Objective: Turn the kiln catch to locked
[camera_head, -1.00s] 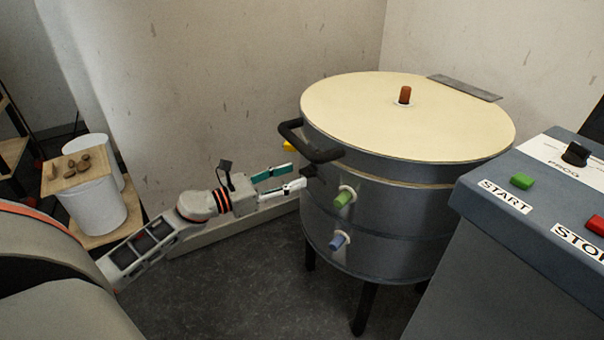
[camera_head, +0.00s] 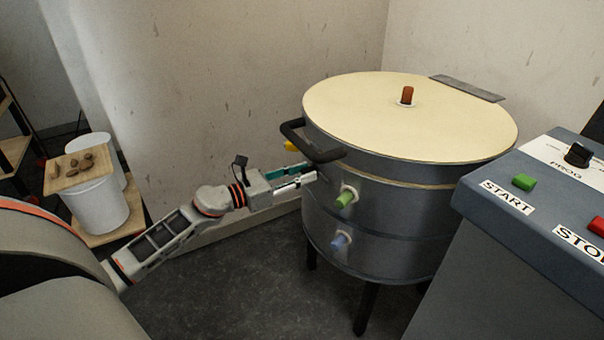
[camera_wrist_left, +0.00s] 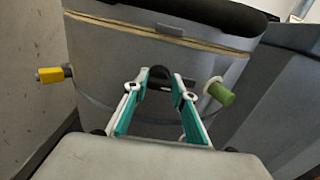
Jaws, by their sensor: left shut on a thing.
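The kiln (camera_head: 400,205) is a round grey drum with a cream lid (camera_head: 375,115) closed on top. My left gripper (camera_head: 308,174) reaches its side, just below the black lid handle (camera_head: 312,143). In the left wrist view the gripper (camera_wrist_left: 161,82) is shut on the small dark kiln catch (camera_wrist_left: 160,74), with one fingertip on each side of it. The fingers hide most of the catch, and I cannot tell which way it is turned. My right gripper is not in view.
A green peg (camera_head: 345,199) and a blue peg (camera_head: 339,241) stick out of the kiln's side, right of my left gripper. A yellow peg (camera_wrist_left: 50,75) is on its left. A control panel (camera_head: 540,195) with START and STOP buttons stands at the right. White buckets (camera_head: 98,208) stand at the left.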

